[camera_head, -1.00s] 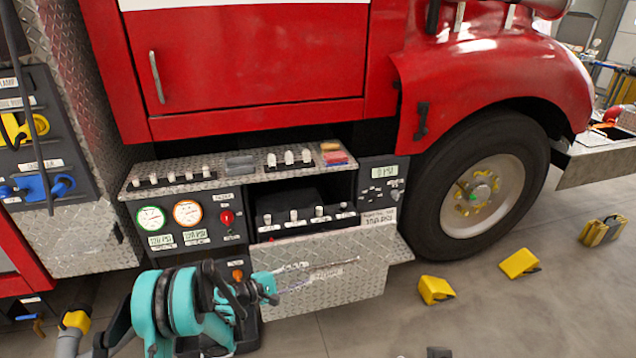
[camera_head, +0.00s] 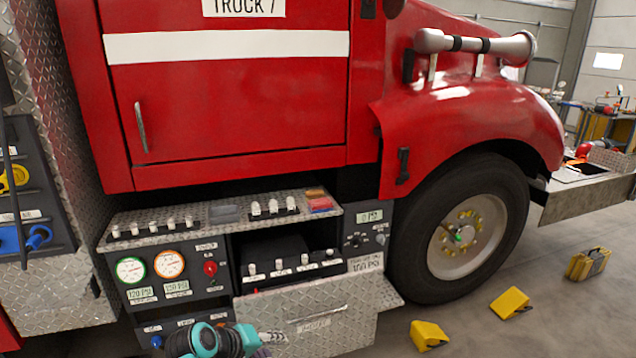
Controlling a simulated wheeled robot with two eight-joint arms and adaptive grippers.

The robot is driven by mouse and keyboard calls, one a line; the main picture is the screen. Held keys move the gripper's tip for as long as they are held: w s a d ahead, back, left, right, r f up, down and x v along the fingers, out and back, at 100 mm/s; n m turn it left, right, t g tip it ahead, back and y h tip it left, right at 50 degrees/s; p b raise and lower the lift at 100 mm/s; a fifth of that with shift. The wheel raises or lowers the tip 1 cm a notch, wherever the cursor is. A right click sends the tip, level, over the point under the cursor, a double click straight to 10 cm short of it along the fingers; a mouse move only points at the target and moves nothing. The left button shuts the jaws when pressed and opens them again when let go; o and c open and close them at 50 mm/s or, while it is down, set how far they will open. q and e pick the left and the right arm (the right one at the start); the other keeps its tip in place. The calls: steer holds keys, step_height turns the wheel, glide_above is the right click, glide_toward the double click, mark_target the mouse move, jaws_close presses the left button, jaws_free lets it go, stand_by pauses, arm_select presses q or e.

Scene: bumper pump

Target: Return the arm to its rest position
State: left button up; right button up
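My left arm shows at the bottom of the head view as teal and black links. Its gripper (camera_head: 268,339) is small, blurred and partly cut off by the lower edge, in front of the lowered metal door of the pump compartment. I cannot tell if its fingers are open or shut, and I see nothing held in it. My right gripper is out of view. The pump panel (camera_head: 205,250) has a green-rimmed gauge (camera_head: 131,270), an orange-rimmed gauge (camera_head: 169,264) and a red knob (camera_head: 210,268).
The lowered diamond-plate door (camera_head: 345,305) juts out below the open compartment (camera_head: 280,250). A small display (camera_head: 370,217) reads 0 PSI. The front wheel (camera_head: 465,235) is to the right. Two yellow chocks (camera_head: 428,335) (camera_head: 511,303) and a yellow case (camera_head: 588,264) lie on the floor.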

arm_select(q)
steer(key=s+a+m+y, duration=0.2)
steer(key=s+a+m, duration=0.1)
steer(key=s, duration=0.5)
steer(key=s+a+m+y, duration=0.3)
steer(key=s+a, duration=0.1)
steer(key=s, duration=0.4)
steer(key=shift+s, duration=0.3)
steer(key=shift+w, duration=0.1)
